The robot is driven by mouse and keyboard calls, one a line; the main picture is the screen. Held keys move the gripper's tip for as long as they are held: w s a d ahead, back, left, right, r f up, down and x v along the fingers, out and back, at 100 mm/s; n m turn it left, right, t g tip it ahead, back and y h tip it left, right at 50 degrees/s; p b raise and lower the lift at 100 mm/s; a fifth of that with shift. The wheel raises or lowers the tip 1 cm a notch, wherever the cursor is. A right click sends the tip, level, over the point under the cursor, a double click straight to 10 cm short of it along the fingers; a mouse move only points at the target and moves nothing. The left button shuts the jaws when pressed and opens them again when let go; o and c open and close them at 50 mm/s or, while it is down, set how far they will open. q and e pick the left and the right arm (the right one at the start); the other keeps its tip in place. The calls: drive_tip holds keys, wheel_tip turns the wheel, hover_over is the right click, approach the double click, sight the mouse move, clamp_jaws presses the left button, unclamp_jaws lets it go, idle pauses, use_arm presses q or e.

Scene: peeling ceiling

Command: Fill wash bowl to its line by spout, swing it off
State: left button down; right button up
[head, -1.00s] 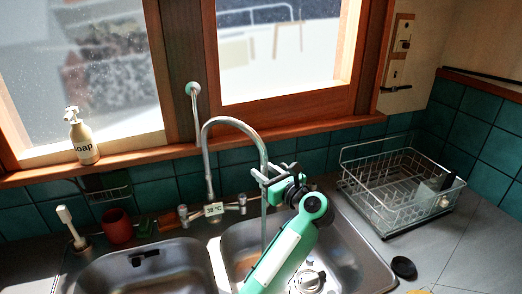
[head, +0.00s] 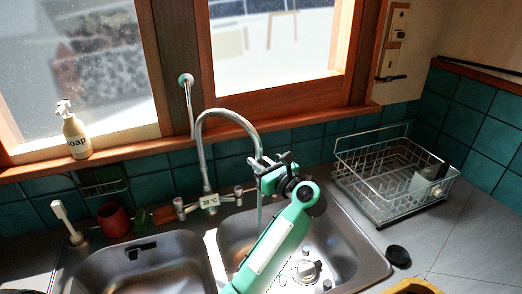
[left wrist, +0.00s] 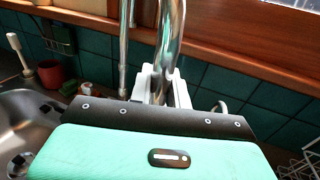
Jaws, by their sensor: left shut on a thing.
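The tall curved chrome spout (head: 203,135) rises behind the double sink, and its outlet end hangs over the right basin (head: 345,243). My left gripper (head: 268,163) is shut on the spout near its outlet end. In the left wrist view the gripper's pale fingers (left wrist: 160,88) sit on both sides of the spout tube (left wrist: 168,45). A thin, pale vertical stream (head: 259,208) shows under the outlet and passes behind my arm. No wash bowl is clearly visible. A yellow rim (head: 412,287) is cut off at the bottom edge; I cannot tell what it is. My right gripper is out of view.
A faucet base with a 38 °C display (head: 209,201) stands behind the sinks. The left basin (head: 150,270) looks empty. A wire dish rack (head: 390,180) stands at right, with a black disc (head: 398,256) in front. A soap bottle (head: 75,135) and red cup (head: 112,219) are at left.

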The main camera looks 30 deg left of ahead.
use_arm(q)
drive_tip(key=shift+s+a, duration=0.1)
drive_tip(key=shift+s, duration=0.2)
drive_tip(key=s+a+m+t+h+p, duration=0.2)
drive_tip(key=s+m+t+h+p, duration=0.1)
drive_tip(key=s, duration=0.4)
drive_tip(key=m+t+h, duration=0.1)
drive_tip(key=t, duration=0.1)
drive_tip(key=shift+s+m+t, duration=0.3)
drive_tip(key=shift+s+t, duration=0.1)
drive_tip(key=shift+d, duration=0.1)
drive_tip(key=s+a+m+t+h+p, duration=0.3)
drive_tip(key=s+a+m+h+p, duration=0.1)
drive_tip(key=s+a+h, duration=0.1)
drive_tip(key=shift+s+m+t+h, duration=0.35)
drive_tip(key=shift+s+h, duration=0.25)
drive_tip(key=shift+s, duration=0.3)
